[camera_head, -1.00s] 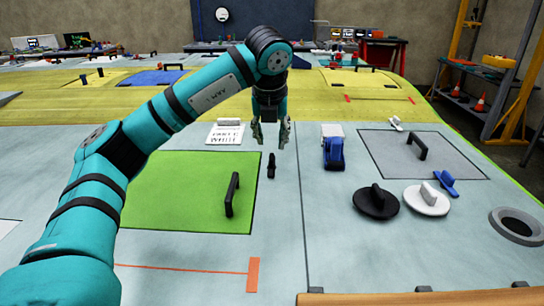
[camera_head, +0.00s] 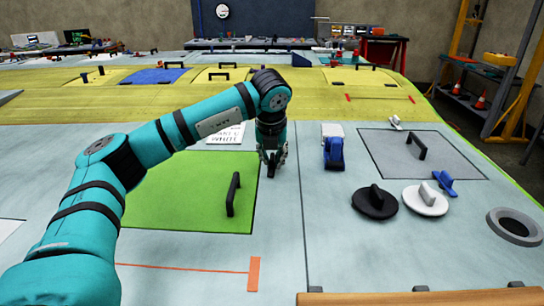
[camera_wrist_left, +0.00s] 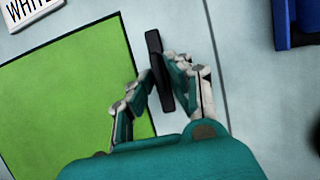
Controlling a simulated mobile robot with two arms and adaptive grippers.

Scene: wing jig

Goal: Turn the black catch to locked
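The black catch (camera_wrist_left: 158,68) is a slim dark bar beside the green panel (camera_wrist_left: 60,100). In the left wrist view it lies between the fingers of my left gripper (camera_wrist_left: 153,85). The left finger stands apart from it; the right finger looks close to it, and I cannot tell if they touch. The fingers are spread. In the head view my left gripper (camera_head: 272,160) points down over the catch and hides most of it. My right gripper is not in view.
The green panel (camera_head: 170,190) has a black handle (camera_head: 233,194) left of the catch. A white card (camera_head: 226,134) lies behind. A blue-and-white block (camera_head: 333,150), a black disc (camera_head: 375,202) and a white disc (camera_head: 426,200) are to the right.

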